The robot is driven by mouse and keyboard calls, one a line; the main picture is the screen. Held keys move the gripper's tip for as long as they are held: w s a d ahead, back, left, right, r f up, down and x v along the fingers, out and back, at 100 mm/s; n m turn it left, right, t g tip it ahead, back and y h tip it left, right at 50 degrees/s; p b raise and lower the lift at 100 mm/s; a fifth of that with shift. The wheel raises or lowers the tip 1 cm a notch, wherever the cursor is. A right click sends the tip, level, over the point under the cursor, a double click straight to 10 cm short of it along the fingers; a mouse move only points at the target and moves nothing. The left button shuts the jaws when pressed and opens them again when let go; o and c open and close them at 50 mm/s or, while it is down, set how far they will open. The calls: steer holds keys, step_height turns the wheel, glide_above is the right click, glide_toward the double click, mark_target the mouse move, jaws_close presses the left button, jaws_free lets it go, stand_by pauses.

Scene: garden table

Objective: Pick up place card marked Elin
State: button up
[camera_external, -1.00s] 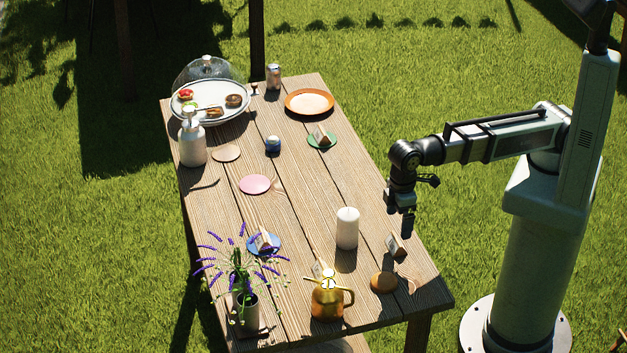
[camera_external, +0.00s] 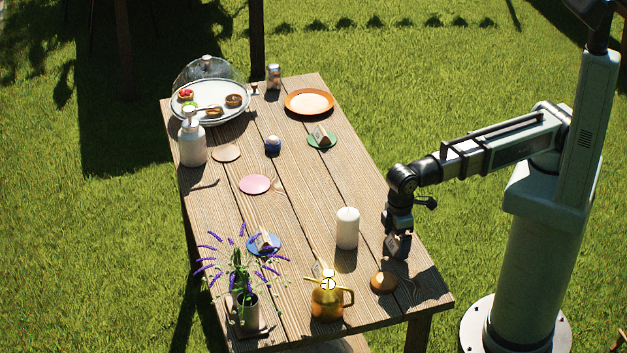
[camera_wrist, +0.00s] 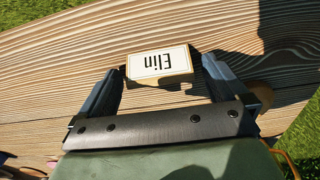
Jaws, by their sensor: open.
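The place card marked Elin (camera_wrist: 158,63) stands on the wooden table, its printed name upside down in the wrist view. It also shows in the outside view (camera_external: 392,244), partly covered by my gripper. My gripper (camera_wrist: 165,85) is open, with one finger to the left and one to the right of the card. The card sits between the fingertips, and I cannot tell whether either finger touches it. In the outside view my gripper (camera_external: 397,250) is low over the table's right edge.
A white candle (camera_external: 347,228) stands left of my gripper. Other cards stand on a blue disc (camera_external: 276,247) and a green disc (camera_external: 331,142). The wooden table (camera_external: 310,210) has bare room mid-table.

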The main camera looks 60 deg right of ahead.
steer(key=shift+f, duration=0.15)
steer(key=c, duration=1.1)
steer(key=shift+o, duration=0.2)
